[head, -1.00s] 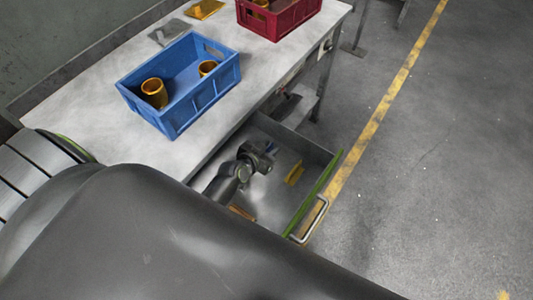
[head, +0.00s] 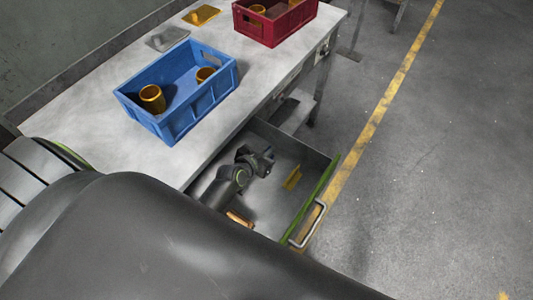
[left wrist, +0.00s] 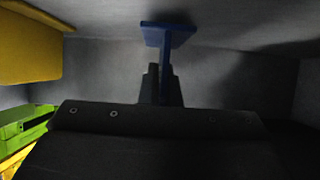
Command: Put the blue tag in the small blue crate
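The blue tag (left wrist: 168,36) shows in the left wrist view as a flat blue plate with a thin upright part running down between my fingers. My left gripper (left wrist: 161,84) appears shut on that thin part. In the head view my left gripper (head: 265,160) is inside the open drawer, and the tag is hidden there. The small blue crate (head: 190,112) stands on the bench, up and left of the gripper. It holds two golden cylinders (head: 152,98). My right gripper is not in view.
The open drawer (head: 318,200) has a green front edge and a metal handle. A yellow piece (head: 292,178) and an orange-brown piece (head: 240,217) lie in it. A red crate (head: 275,24), a grey plate (head: 167,39) and a yellow plate (head: 201,15) are on the bench.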

